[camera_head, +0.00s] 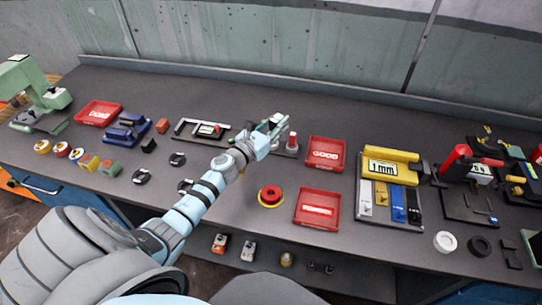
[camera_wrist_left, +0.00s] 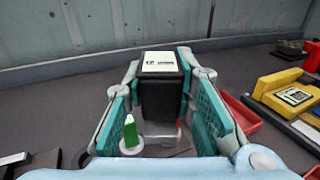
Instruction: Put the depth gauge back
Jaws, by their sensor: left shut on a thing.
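My left gripper (camera_head: 274,124) is above a dark base plate (camera_head: 290,152) near the middle of the bench. In the left wrist view, its teal-padded fingers (camera_wrist_left: 162,90) are shut on a black block with a white label on top, which I take for the depth gauge (camera_wrist_left: 160,64). The gauge is upright between the pads; its lower end is hard to make out, so I cannot tell whether it touches the base. A red-topped light post (camera_head: 293,141) stands on the plate just right of the gripper. My right gripper is not in view.
A caliper-like tool lies in a holder (camera_head: 190,137) to the left. A red GOOD tray (camera_head: 327,166) and another red tray (camera_head: 306,221) are to the right. A red button (camera_head: 270,194) is in front. The yellow 1mm block (camera_head: 391,167) is further right.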

